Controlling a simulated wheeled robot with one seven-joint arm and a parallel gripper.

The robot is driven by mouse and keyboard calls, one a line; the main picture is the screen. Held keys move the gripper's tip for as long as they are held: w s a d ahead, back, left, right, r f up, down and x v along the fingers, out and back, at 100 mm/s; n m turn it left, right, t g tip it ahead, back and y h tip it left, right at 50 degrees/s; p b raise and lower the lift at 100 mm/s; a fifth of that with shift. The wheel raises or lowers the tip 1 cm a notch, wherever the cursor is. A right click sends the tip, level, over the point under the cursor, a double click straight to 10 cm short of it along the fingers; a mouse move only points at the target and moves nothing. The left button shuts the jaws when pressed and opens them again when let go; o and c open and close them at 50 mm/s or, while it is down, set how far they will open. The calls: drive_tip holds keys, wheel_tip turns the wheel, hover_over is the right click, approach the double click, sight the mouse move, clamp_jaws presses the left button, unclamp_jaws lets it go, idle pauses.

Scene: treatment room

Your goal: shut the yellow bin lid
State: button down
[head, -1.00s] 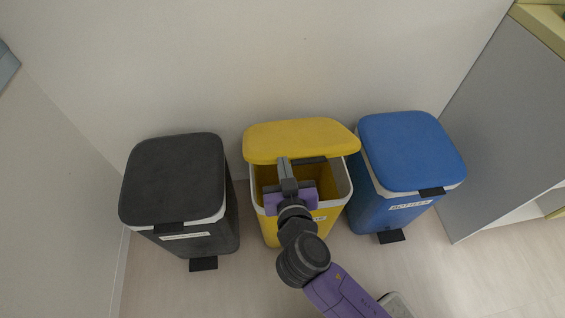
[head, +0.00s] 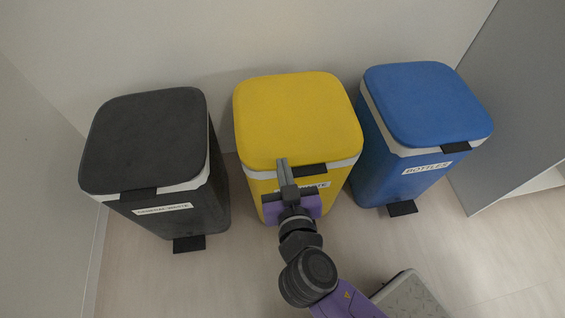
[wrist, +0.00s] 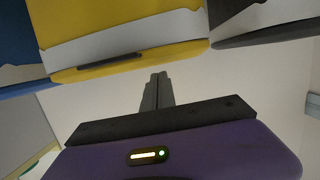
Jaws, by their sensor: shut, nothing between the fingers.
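The yellow bin (head: 338,182) stands between the other two bins. Its yellow lid (head: 298,115) lies flat over the white rim, down and closed in the head view. My gripper (head: 282,162) is shut and empty, its fingertips at the lid's front edge, left of the dark front tab; whether they touch it cannot be told. In the wrist view the shut fingers (wrist: 157,80) point toward the bin, whose yellow body (wrist: 120,20), white rim band and lid edge (wrist: 140,62) show at the top. My gripper hides part of the bin's front and label.
A black-lidded bin (head: 148,140) stands at the left and a blue bin (head: 425,105) at the right, both with lids down and pedals at the front. A wall is behind them. A grey cabinet side (head: 520,90) stands at the right. Bare floor (head: 500,250) lies in front.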

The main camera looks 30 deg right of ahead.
drive_tip(key=shift+s+a+f+b, duration=0.1)
drive_tip(key=shift+s+f+b, duration=0.05)
drive_tip(key=shift+f+b, duration=1.7)
drive_tip(key=shift+f+p, duration=0.3)
drive_tip(key=shift+f, duration=0.1)
drive_tip(key=shift+s, duration=0.15)
